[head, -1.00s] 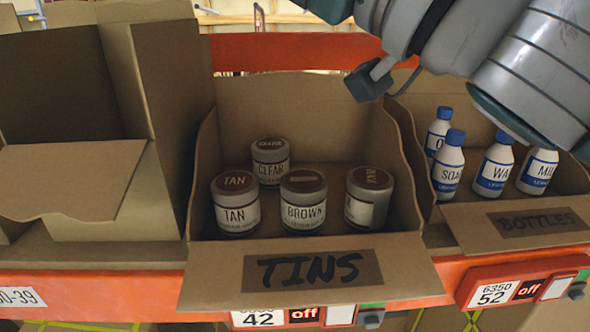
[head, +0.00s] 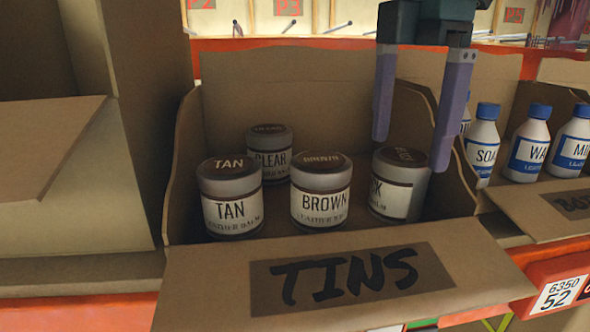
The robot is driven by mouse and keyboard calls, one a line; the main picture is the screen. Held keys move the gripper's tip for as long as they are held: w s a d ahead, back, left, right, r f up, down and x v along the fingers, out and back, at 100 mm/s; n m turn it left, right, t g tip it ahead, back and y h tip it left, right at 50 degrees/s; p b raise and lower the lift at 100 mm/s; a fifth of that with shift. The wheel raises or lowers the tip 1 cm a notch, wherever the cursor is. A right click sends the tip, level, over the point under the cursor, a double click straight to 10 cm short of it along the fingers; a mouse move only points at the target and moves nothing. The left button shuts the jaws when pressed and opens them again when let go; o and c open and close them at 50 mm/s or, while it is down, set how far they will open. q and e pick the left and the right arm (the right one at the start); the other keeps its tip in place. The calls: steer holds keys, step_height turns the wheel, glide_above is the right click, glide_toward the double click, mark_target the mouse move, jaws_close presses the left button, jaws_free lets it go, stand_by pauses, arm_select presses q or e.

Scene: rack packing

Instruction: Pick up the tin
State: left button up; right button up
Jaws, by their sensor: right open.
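Several round tins with brown lids stand in a cardboard box (head: 215,283) whose front flap reads TINS. The TAN tin (head: 231,200) is at the front left, the BROWN tin (head: 321,192) in the middle, the CLEAR tin (head: 270,153) behind them. A tin whose label is partly turned away (head: 397,185) is at the right. My right gripper (head: 411,150) points down with its two purple fingers apart, one on each side of this right tin in the picture, the fingertips around lid height. Nothing is between the fingers that I can see held. My left gripper is out of view.
To the right, a box (head: 553,209) holds several white bottles with blue caps (head: 531,145). An open cardboard box (head: 50,220) is on the left. The tins' box has side walls close to my right gripper. An orange shelf edge (head: 85,308) runs along the front.

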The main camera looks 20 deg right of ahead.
mark_target(401, 155)
steer(key=shift+f+p, duration=0.3)
steer(key=shift+f, duration=0.5)
steer(key=f+p, duration=0.2)
steer(key=f, duration=0.1)
steer(key=f+p, duration=0.1)
steer(key=shift+a+f, duration=0.2)
steer(key=shift+a, duration=0.05)
steer(key=shift+f, duration=0.5)
steer(key=c, duration=0.9)
steer(key=shift+r, duration=0.1)
steer(key=c, duration=0.4)
